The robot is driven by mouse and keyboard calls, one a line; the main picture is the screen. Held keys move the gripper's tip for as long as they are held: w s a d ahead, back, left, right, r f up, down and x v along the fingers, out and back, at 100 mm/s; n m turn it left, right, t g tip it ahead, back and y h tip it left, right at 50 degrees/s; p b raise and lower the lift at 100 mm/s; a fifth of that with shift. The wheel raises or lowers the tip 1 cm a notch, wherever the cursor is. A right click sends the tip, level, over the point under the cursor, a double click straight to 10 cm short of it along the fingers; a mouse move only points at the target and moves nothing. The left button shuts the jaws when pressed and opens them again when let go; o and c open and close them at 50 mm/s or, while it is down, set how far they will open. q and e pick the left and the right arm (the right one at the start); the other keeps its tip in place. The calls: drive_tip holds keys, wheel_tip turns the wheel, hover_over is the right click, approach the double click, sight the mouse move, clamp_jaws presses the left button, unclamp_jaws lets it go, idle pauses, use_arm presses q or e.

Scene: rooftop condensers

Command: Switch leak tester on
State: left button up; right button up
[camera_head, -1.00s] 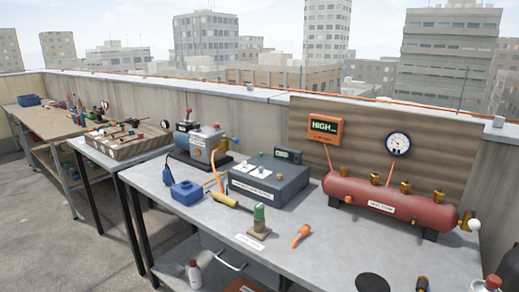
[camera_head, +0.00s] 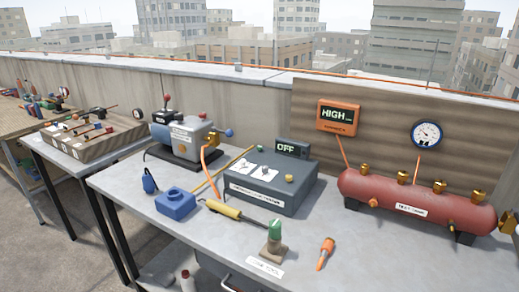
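The leak tester is a dark grey box (camera_head: 262,190) with a white label on its front, near the middle of the table. Its small display (camera_head: 291,148) at the back reads OFF. Its top carries white patches with dark marks and a small yellowish knob (camera_head: 289,178). A yellow-handled wand (camera_head: 228,210) lies in front of the box, with its thin tip pointing right. Neither of my grippers shows in the head view.
A red tank (camera_head: 415,202) with brass fittings stands at the right, below an orange HIGH display (camera_head: 339,117) and a round gauge (camera_head: 427,133). A pump (camera_head: 182,137) and blue block (camera_head: 175,203) stand left.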

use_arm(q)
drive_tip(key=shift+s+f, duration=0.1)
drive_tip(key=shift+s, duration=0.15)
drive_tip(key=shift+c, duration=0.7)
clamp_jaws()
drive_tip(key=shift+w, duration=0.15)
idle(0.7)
